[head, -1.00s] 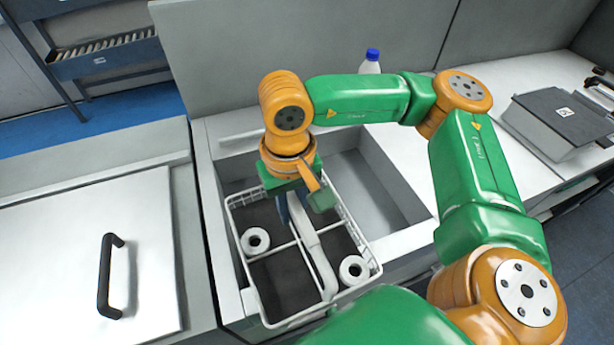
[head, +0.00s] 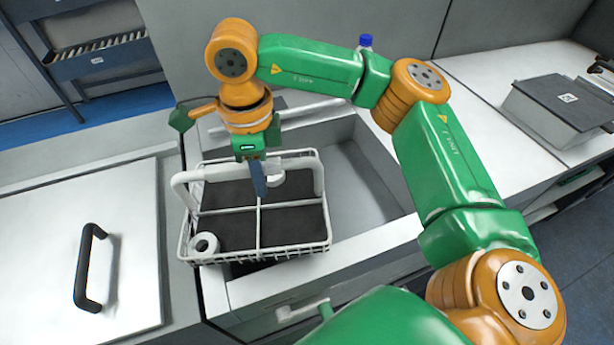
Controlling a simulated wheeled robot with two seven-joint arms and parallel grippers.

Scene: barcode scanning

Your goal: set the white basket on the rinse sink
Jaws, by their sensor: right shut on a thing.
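The white basket (head: 262,254) is a wire crate with a dark floor, white dividers and a thick white handle (head: 205,172) across its top. Two white ring-shaped items sit in it, one in the front left compartment (head: 204,245) and one near the back (head: 277,178). My right gripper (head: 258,180) points down at the basket's middle and is shut on the handle. The basket hangs over the left part of the sink (head: 365,190) and overlaps its left rim; its height above the rim is hard to tell. My left gripper is not in view.
A white lid with a black handle (head: 90,268) lies left of the sink. A blue-capped bottle (head: 366,41) stands behind my right arm. A dark-topped box (head: 562,105) sits on the right counter. The sink's right part is empty.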

